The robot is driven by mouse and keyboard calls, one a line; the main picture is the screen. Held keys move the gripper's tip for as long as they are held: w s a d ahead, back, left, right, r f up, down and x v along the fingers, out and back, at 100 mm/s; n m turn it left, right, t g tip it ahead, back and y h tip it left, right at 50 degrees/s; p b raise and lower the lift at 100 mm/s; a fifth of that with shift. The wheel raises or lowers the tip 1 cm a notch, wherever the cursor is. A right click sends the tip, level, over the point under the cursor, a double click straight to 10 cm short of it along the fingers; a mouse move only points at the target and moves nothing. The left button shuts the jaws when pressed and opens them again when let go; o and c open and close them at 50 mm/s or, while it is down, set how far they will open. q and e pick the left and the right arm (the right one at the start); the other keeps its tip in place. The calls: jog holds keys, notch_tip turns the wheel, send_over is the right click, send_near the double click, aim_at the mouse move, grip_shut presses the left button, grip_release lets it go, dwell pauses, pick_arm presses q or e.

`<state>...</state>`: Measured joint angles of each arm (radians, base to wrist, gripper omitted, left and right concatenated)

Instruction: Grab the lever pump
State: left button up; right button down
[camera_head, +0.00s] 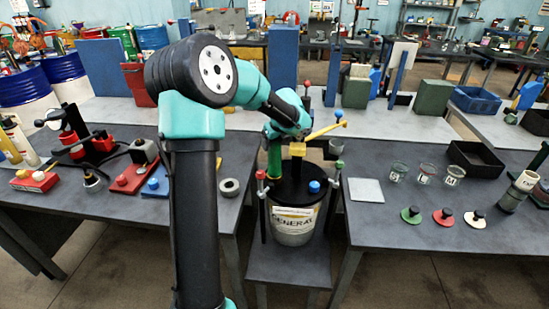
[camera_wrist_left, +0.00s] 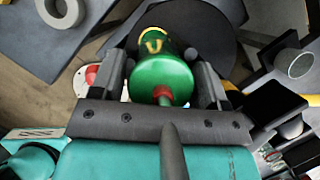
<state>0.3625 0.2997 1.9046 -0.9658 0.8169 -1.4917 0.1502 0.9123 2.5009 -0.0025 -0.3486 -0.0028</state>
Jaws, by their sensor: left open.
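A green cylinder (camera_wrist_left: 160,68) with a yellow mark and a red stem stands between the two fingers of my left gripper (camera_wrist_left: 162,80) in the left wrist view. The fingers are open on either side of it; I cannot tell whether they touch it. In the head view, the green column (camera_head: 275,160) rises from the black lid of a pale labelled drum (camera_head: 294,228). A yellow lever (camera_head: 326,131) slants up to the right beside it. How the lever joins the green column is hidden. My left gripper (camera_head: 284,127) is over the drum, partly hidden by its own arm.
The drum stands on a low stand (camera_head: 290,262) between two dark tables. The right table holds a pale square plate (camera_head: 366,190), small glass jars (camera_head: 398,171) and a black tray (camera_head: 476,158). The left table holds a grey ring (camera_head: 230,187).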

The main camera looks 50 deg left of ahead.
pick_arm(q)
grip_shut()
dwell(0.5)
jog(key=shift+r, duration=0.1)
notch_tip(320, 180, up, 18)
dwell(0.7)
dwell(0.4)
